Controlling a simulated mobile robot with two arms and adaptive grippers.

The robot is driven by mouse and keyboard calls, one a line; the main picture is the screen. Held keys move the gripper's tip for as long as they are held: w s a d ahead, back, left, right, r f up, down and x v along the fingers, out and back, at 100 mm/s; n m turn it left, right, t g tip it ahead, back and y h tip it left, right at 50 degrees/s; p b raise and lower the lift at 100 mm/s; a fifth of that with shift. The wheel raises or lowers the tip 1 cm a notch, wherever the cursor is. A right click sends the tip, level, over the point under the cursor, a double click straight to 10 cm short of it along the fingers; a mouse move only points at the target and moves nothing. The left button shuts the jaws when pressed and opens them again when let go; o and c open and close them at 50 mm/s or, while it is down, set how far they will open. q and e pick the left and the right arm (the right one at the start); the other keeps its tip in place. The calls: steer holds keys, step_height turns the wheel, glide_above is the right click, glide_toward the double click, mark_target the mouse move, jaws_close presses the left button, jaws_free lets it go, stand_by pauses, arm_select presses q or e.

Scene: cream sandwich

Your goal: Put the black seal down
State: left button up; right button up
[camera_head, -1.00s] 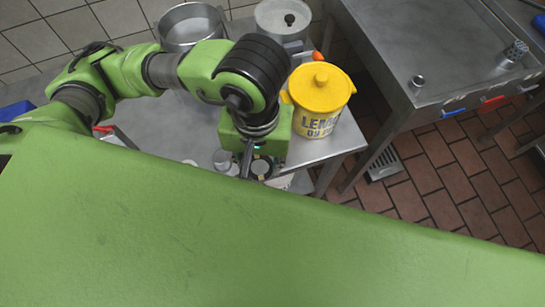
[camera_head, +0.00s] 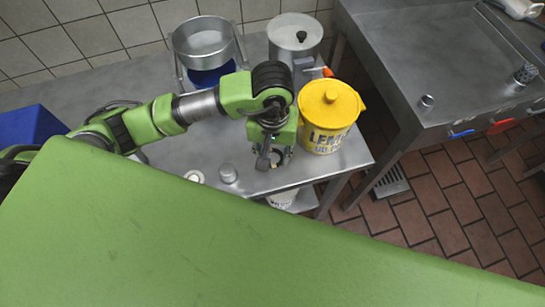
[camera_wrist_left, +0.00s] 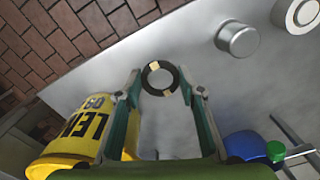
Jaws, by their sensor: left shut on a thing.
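The black seal (camera_wrist_left: 146,85), a dark ring with pale patches, lies between the fingertips of my left gripper (camera_wrist_left: 160,82) in the left wrist view. The gripper is shut on it, with a finger on either side. In the head view my left gripper (camera_head: 268,161) points down over the front part of the steel table (camera_head: 215,145), left of the yellow bucket. The seal is small and mostly hidden by the fingers there. I cannot tell whether it touches the tabletop. My right gripper is not in view.
The yellow lidded bucket (camera_head: 331,112) stands close right of the gripper. A metal cap (camera_head: 228,174) and a white ring (camera_head: 195,177) lie to its left. A steel pot (camera_head: 203,42) and a lidded pot (camera_head: 295,36) stand behind. Bare tabletop shows between them.

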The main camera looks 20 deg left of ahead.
mark_target(272, 162)
arm_select(q)
steer(key=f, duration=0.1)
steer(key=f+p, duration=0.1)
steer(key=f, duration=0.1)
steer(key=shift+w+a+f, duration=0.1)
steer(key=shift+w+f, duration=0.1)
steer(key=shift+f, duration=0.1)
steer(key=shift+f+b, duration=0.65)
steer(key=shift+b, duration=0.15)
steer(key=o, duration=0.8)
steer(key=shift+r+p, duration=0.5)
steer(key=shift+p, duration=0.1)
steer(key=shift+r+p, duration=0.4)
steer(key=shift+p, duration=0.1)
step_height(272, 162, up, 12)
steer(key=shift+f+b, duration=0.25)
steer(key=shift+b, duration=1)
